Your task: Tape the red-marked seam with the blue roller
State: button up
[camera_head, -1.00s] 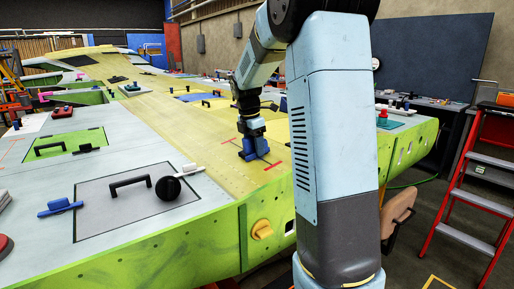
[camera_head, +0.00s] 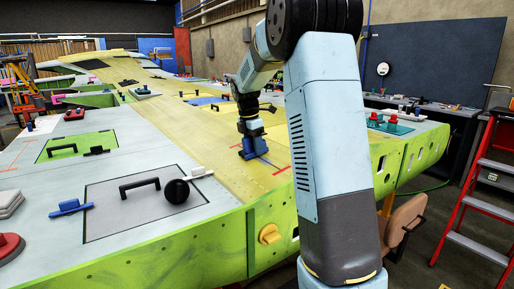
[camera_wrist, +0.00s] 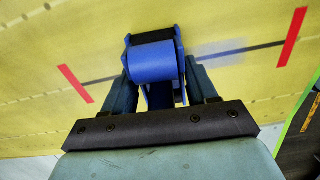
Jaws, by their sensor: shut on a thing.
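The blue roller (camera_wrist: 152,62) is between the fingers of my gripper (camera_wrist: 155,90), which is shut on it. The roller is over the dark seam (camera_wrist: 104,78) on the yellow skin, between a left red mark (camera_wrist: 75,84) and a right red mark (camera_wrist: 291,37), nearer the left one. A pale bluish strip (camera_wrist: 222,50) lies along the seam just right of the roller. In the head view the roller (camera_head: 254,148) is down at the yellow surface under my gripper (camera_head: 250,128), with a red mark (camera_head: 281,170) to its lower right. Contact under the roller is hidden.
A red stepladder (camera_head: 476,205) stands right. The yellow skin around the seam is mostly clear.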

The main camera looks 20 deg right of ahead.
aim_at(279, 168)
jog(key=shift+w+a, duration=0.35)
jog(key=shift+w, duration=1.35)
jog(key=shift+w+a, duration=0.3)
jog(key=shift+w, duration=1.45)
jog(key=shift+w+a, duration=0.35)
jog(key=shift+w, duration=1.35)
jog(key=shift+s+d+f, duration=0.1)
jog(key=shift+s+d, duration=0.15)
jog(key=shift+s, duration=0.9)
jog(key=shift+s+d+r, duration=0.1)
jog(key=shift+s+d, duration=0.1)
jog(key=shift+s, duration=0.95)
jog(key=shift+s+d+f, duration=0.1)
jog(key=shift+s+d, duration=0.15)
jog(key=shift+s, duration=0.9)
jog(key=shift+s, duration=0.1)
jog(key=shift+s+d, duration=0.55)
jog(key=shift+s, duration=2.2)
jog(key=shift+s+d, duration=0.5)
jog(key=shift+s, duration=2.3)
jog(key=shift+s+d, duration=0.55)
jog(key=shift+s, duration=2.2)
notch_tip(279, 168, up, 6)
jog(key=shift+a, duration=0.45)
